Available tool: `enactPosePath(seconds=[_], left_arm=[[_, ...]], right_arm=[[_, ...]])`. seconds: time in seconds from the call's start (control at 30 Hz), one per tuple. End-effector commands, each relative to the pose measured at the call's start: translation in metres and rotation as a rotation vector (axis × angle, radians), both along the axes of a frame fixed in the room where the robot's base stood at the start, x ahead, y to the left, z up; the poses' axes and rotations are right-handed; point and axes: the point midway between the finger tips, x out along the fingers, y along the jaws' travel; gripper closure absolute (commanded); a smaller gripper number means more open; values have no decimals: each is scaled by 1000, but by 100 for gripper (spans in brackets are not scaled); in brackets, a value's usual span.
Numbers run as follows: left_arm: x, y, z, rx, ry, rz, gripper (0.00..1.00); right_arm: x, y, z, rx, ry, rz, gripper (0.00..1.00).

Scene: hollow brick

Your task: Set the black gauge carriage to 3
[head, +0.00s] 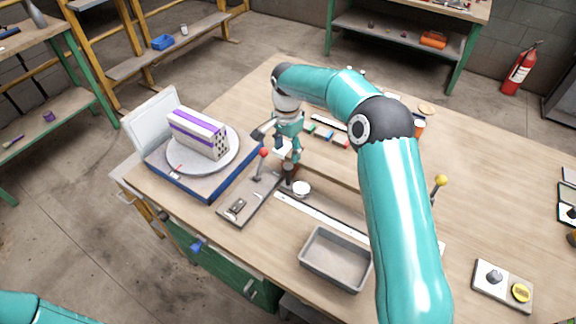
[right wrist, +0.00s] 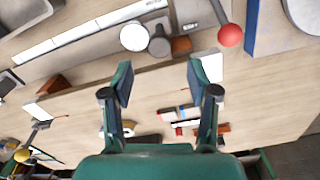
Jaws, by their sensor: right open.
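My right gripper (head: 287,157) is above the far end of the white scale strip (head: 322,217). In the right wrist view the right gripper (right wrist: 160,72) is open, with nothing between its fingers. A dark round knob (right wrist: 158,45), which may be the black gauge carriage, stands beside a white disc (right wrist: 134,36) near one end of the strip (right wrist: 62,39). It lies just beyond the fingertips and apart from them. In the head view the dark knob (head: 288,173) is partly hidden under the gripper. The scale's numbers are too small to read. My left gripper is out of view.
A red-ball lever (head: 263,154) rises close to the gripper. A turntable (head: 187,165) with a purple-striped brick (head: 199,134) is left. A grey tray (head: 335,259) sits in front. A yellow-ball lever (head: 440,181) is right of my arm.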

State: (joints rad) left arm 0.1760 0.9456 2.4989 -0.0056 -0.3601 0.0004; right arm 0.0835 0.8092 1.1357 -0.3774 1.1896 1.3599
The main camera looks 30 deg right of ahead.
Motion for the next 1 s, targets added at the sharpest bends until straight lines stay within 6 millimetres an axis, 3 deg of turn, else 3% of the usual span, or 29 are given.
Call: enactPosePath(seconds=[0.03, 0.3, 0.73, 0.77, 1.0], left_arm=[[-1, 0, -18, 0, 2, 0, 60], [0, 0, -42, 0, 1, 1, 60], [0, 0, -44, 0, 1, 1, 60], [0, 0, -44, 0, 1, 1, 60], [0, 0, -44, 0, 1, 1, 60]], right_arm=[[-1, 0, -23, 0, 4, 0, 41], [-1, 0, -58, 0, 2, 0, 41], [-1, 0, -64, 0, 2, 0, 41], [-1, 0, -64, 0, 2, 0, 43], [0, 0, -64, 1, 1, 0, 82]])
